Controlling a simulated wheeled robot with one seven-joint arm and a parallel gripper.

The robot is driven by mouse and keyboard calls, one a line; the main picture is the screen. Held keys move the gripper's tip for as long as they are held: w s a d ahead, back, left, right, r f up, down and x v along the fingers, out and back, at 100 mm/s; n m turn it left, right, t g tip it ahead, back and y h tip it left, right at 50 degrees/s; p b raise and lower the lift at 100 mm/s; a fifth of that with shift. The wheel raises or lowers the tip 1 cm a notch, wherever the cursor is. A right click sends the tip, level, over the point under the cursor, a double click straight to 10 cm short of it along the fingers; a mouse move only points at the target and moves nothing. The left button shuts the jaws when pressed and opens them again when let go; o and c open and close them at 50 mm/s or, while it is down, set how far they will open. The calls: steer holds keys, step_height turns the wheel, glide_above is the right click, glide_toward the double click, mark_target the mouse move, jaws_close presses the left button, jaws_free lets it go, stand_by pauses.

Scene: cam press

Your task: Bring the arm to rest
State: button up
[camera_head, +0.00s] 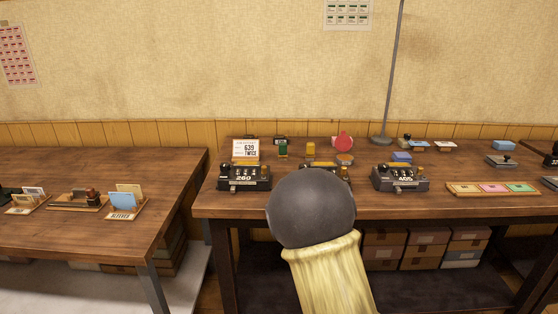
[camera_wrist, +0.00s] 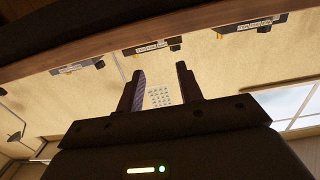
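My gripper (camera_wrist: 160,80) shows in the wrist view with its two dark fingers apart and nothing between them. Beyond the fingers are the beige wall and a small printed sheet (camera_wrist: 160,97). In the head view my arm rises from the bottom centre, with a dark rounded joint in front of the table; the gripper itself does not show there. The arm hides part of the middle black numbered device (camera_head: 345,173). Similar devices stand left, reading 260 (camera_head: 244,178), and right, reading 405 (camera_head: 400,178).
The wooden table (camera_head: 470,207) also holds a card reading 639 TWICE (camera_head: 246,150), a red object (camera_head: 343,141), a tray of coloured cards (camera_head: 493,189) and a tall pole (camera_head: 390,80). A side table (camera_head: 60,237) with card holders stands left. Boxes (camera_head: 425,240) sit below.

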steer(key=s+a+f+n+g+y, duration=0.1)
steer(key=s+f+g, duration=0.2)
steer(key=s+g, duration=0.65)
steer(key=s+a+f+g+y, duration=0.1)
steer(key=s+f+g, duration=0.35)
steer(key=s, duration=0.75)
step_height(320, 180, up, 24)
steer(key=g+p, duration=0.1)
steer(key=p, duration=2.1)
steer(key=shift+s+d+p, duration=0.2)
steer(key=shift+d+p, duration=0.05)
steer(key=shift+p, duration=0.15)
